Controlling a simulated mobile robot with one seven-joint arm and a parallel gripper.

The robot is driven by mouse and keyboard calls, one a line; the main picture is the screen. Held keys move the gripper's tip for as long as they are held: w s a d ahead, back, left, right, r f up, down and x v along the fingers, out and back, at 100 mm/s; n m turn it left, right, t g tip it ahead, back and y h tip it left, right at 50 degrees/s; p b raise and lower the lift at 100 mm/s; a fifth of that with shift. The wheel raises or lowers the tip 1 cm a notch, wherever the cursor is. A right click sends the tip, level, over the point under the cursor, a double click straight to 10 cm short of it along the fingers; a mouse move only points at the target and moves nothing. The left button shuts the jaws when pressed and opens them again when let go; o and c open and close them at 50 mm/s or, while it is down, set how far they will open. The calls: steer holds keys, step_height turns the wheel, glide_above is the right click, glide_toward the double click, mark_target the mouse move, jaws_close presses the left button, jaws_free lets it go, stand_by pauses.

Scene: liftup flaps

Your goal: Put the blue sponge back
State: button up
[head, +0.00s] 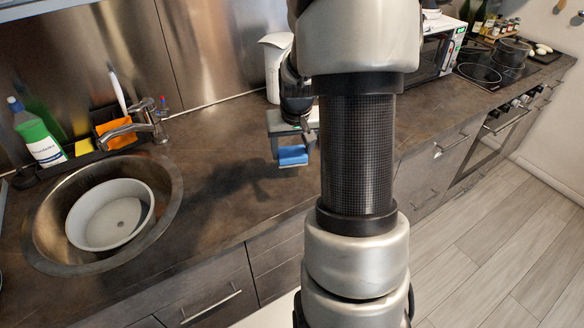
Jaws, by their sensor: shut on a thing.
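My gripper (293,143) shows left of my arm column, above the brown counter. It is shut on the blue sponge (293,155), which hangs just under the jaws. The sponge appears to be above the counter, with a dark shadow to its left. Part of my gripper and wrist is hidden behind my own arm. A dark caddy (62,166) stands behind the sink at the left, well away from the gripper. It has a yellow sponge (84,147) and an orange cloth or holder (115,130) at it.
A round sink (168,205) holds a grey-white bowl (108,215). A faucet (150,122) rises behind it. A green-and-white soap bottle (40,138) stands at the left. A white kettle or jug (274,65) and a microwave (436,52) stand at the back. Counter between sink and gripper is clear.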

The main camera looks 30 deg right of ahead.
mark_target(292, 162)
steer(key=shift+f, duration=2.65)
steer(key=shift+f, duration=0.1)
steer(key=shift+f+b, duration=0.15)
steer(key=shift+b, duration=0.25)
steer(key=o, duration=1)
steer(key=shift+r+p, duration=0.3)
steer(key=shift+r, duration=0.45)
steer(key=p+v, duration=0.1)
steer(key=v, duration=1)
